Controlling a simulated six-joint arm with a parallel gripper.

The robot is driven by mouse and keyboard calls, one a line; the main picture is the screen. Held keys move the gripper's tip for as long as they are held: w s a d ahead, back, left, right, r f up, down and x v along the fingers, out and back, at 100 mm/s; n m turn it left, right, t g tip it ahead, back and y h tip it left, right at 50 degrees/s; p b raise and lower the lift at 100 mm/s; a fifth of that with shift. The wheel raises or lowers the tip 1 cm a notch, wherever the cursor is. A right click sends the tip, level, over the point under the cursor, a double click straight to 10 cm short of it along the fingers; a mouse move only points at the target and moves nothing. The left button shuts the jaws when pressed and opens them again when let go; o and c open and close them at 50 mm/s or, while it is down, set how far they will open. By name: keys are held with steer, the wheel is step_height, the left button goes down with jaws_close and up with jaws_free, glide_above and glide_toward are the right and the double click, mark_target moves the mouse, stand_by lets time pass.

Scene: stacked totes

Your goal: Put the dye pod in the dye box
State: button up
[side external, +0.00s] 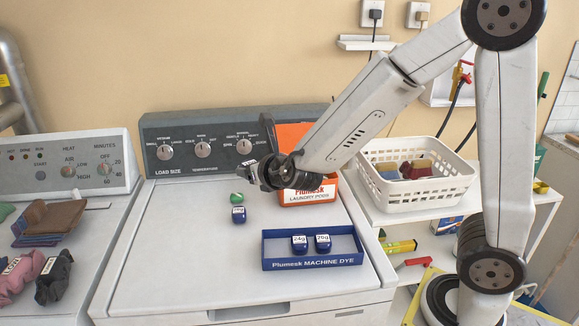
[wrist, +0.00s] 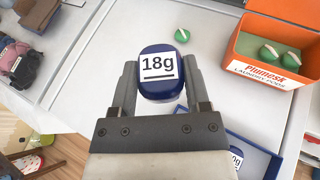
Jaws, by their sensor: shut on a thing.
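My gripper (side external: 256,173) is shut on a dark blue dye pod with a white label reading 18g (wrist: 158,88). It holds the pod raised above the washer top, left of the orange box, as the side view shows. The dye box (side external: 270,264) is a shallow blue tray marked Plumesk MACHINE DYE, to the right of and nearer than my gripper. Another blue pod (side external: 239,217) stands on the washer top, left of the dye box. The dye box shows partly at the wrist view's lower right (wrist: 257,154).
A green and white laundry pod (side external: 237,198) lies on the washer top. The orange laundry pod box (side external: 308,197) stands behind the dye box. A white basket (side external: 425,190) with cloths is at the right. The dryer top at the left holds folded cloths (side external: 50,216).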

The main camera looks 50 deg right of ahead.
steer(key=shift+s+a+f+m+h, duration=0.3)
steer(key=shift+s+a+f, duration=0.05)
steer(key=shift+a+f, duration=0.1)
steer(key=s+a+f+m+g+h, duration=0.2)
steer(key=s+f+m+g+h, duration=0.2)
steer(key=s, duration=0.7)
steer(key=shift+s+f+m+h, duration=0.3)
steer(key=shift+f+m+h, duration=0.6)
steer(key=shift+m+h, duration=0.15)
steer(key=w+f, duration=0.2)
steer(key=w, duration=0.2)
steer(key=w+f, duration=0.3)
steer(key=w, duration=0.1)
steer(key=w+a+f, duration=0.1)
steer(key=w+f, duration=0.2)
steer(key=w, duration=0.1)
steer(key=shift+w, duration=0.15)
steer(key=shift+w+f, duration=0.3)
steer(key=shift+f, duration=0.05)
